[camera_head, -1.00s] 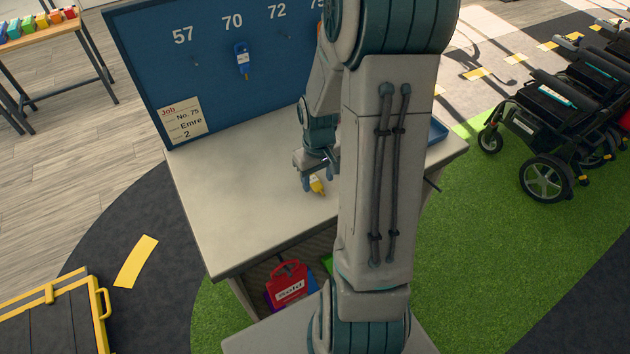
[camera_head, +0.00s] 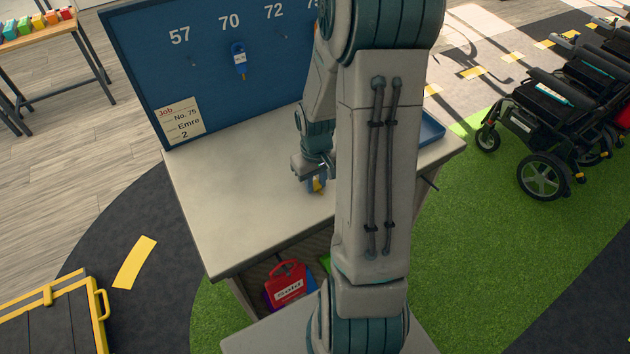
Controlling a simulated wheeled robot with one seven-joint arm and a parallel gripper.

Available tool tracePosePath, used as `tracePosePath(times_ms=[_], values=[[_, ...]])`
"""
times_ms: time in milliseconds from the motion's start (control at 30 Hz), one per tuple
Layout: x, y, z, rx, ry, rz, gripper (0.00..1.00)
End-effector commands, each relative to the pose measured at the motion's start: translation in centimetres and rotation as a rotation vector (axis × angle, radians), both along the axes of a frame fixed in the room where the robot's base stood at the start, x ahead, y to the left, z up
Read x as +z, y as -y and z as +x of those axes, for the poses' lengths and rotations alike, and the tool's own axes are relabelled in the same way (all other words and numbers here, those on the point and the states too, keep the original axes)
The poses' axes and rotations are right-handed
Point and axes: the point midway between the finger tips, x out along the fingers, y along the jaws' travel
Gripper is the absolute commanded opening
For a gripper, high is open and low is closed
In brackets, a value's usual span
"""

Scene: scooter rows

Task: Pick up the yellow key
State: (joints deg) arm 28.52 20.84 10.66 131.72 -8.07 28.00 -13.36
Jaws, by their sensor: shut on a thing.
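The yellow key (camera_head: 317,186) is at the bench top, a little left of my arm's forearm. Only a small yellow part of it shows between the fingers. My gripper (camera_head: 316,186) points down at the bench and is shut on the yellow key. I cannot tell whether the key still touches the bench top (camera_head: 240,200). A blue key (camera_head: 240,61) hangs on the blue board under the number 70.
The blue board (camera_head: 150,60) stands behind the bench with a job card (camera_head: 181,122) on it. A blue tray (camera_head: 432,130) is at the bench's right, partly behind my arm. A red tagged item (camera_head: 287,283) sits on the shelf below. Wheelchair-like scooters (camera_head: 545,130) stand at right.

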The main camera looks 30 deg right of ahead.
Motion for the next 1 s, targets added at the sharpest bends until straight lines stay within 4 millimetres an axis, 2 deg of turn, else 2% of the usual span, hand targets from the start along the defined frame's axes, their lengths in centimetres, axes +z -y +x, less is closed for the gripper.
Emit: tracePosePath(times_ms=[267,400,700,900,1000], values=[[2.0,0.0,0.0,-0.001,0.003,-0.002,0.03],[4.2,0.1,0.0,-0.002,0.006,-0.003,0.03],[8.1,5.9,-4.1,-0.008,0.004,-0.003,0.03],[10.0,8.4,-5.9,-0.003,0.002,-0.002,0.03],[10.5,9.1,-6.5,-0.001,0.0,0.0,0.03]])
